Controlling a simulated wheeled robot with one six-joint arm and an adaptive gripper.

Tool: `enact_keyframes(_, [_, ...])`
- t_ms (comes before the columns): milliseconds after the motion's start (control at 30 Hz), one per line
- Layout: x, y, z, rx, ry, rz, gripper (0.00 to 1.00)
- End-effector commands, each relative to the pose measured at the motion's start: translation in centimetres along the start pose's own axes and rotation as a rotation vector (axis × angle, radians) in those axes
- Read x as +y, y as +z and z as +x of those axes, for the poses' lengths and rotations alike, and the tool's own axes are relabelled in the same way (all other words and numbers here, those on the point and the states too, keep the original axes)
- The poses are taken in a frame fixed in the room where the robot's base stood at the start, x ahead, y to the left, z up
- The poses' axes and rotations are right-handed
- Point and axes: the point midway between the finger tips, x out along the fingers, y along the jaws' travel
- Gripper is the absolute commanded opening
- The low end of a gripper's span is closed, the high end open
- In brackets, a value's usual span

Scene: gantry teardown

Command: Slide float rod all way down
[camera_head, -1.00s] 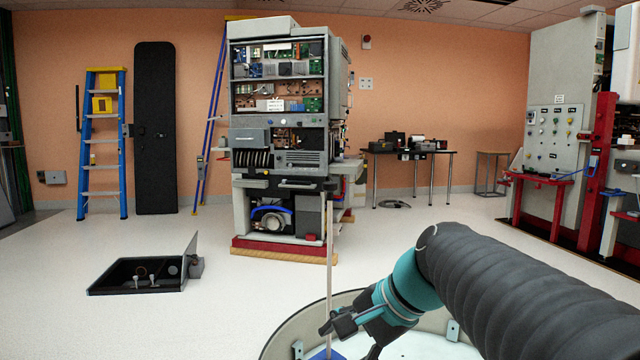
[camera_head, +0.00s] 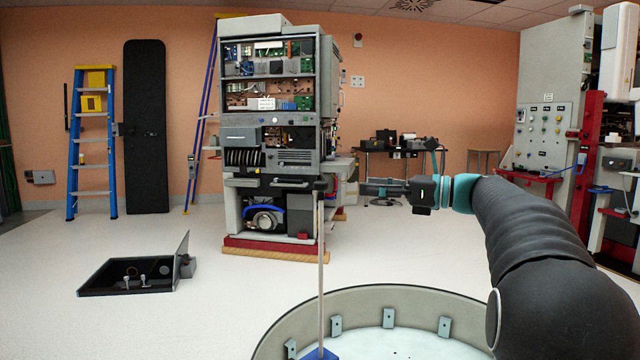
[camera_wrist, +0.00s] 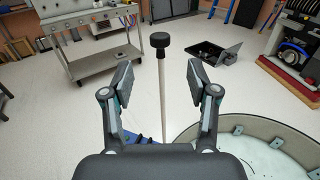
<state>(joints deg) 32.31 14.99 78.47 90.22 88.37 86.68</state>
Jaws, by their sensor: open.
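The float rod (camera_head: 321,260) is a thin, pale, upright rod with a black knob (camera_head: 321,185) on top. Its lower end meets a blue part (camera_head: 320,354) at the bottom edge of the head view, by the rim of a round tank. In the wrist view the rod (camera_wrist: 162,100) and its knob (camera_wrist: 161,41) stand between the spread fingers, apparently beyond the fingertips. My gripper (camera_head: 368,187) is open and empty, level with the knob and just right of it in the head view. It also shows in the wrist view (camera_wrist: 159,70).
The round tank (camera_head: 285,318) with brackets inside its wall lies below the arm. An open floor hatch (camera_head: 130,278) is at left, and a tall electronics cabinet (camera_head: 270,125) stands behind the rod. A grey metal cart (camera_wrist: 100,65) stands at left in the wrist view.

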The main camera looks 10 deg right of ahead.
Motion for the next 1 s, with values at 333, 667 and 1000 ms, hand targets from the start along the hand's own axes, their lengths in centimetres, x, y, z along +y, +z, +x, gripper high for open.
enact_keyframes(333, [0.1, -0.1, 6.6, 0.001, 0.003, -0.002, 0.59])
enact_keyframes(667, [0.1, 0.0, 11.1, 0.002, 0.000, -0.003, 0.59])
enact_keyframes(1000, [0.0, -0.1, 12.0, 0.002, -0.002, -0.002, 0.59])
